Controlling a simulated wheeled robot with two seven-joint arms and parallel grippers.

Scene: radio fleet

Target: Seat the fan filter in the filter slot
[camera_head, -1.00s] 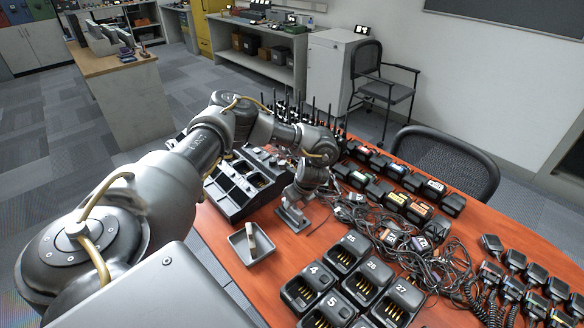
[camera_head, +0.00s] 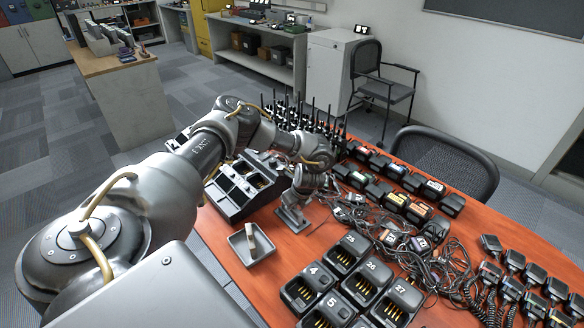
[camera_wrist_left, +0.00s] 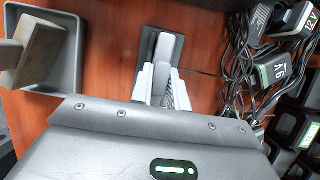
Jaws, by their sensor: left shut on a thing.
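My left gripper (camera_head: 293,212) is low over the orange table, between the black multi-bay charger and the cable tangle. In the left wrist view its pale fingers (camera_wrist_left: 160,84) are shut on a narrow grey piece (camera_wrist_left: 178,95), which I take for the fan filter; the fingers hide much of it. A dark flat rectangle with a light grey upright part (camera_wrist_left: 168,50) lies just beyond the fingertips. It may be the filter slot, but I cannot tell, nor whether the held piece touches it. My right gripper is out of view.
Tangled cables (camera_head: 432,270) lie to the right. Numbered charging cradles (camera_head: 303,291) fill the front. Bare table shows around the tray.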

